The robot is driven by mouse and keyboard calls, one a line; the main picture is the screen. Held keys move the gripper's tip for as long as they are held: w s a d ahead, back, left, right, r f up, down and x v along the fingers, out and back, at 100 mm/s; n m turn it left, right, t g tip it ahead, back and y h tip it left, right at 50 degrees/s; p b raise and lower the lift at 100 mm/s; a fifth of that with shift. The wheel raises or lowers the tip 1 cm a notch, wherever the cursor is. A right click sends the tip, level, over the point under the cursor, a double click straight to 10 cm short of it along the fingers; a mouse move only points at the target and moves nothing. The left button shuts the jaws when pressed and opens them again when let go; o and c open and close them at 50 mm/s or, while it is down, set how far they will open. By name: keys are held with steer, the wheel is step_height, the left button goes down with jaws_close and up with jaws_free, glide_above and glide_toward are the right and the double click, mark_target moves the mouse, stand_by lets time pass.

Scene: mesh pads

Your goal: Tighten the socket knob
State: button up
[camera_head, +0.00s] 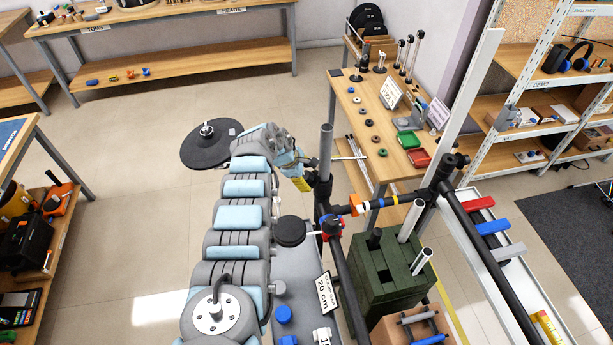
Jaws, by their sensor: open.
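A grey upright tube (326,145) stands in a black socket (321,185) on the dark frame. A thin light rod (350,158) sticks out to the right near the tube; I cannot tell whether it belongs to the socket knob. My gripper (305,166) is at the end of my grey and light-blue arm, just left of the tube and above the socket. It is open, with its fingers small and partly hidden by my wrist. I cannot tell whether it touches the knob.
A black disc (290,231) sits at left. Green crates (385,285) with tubes stand at right. A wooden table (352,110) with small parts is behind.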

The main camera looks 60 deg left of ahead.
steer(key=c, duration=1.2)
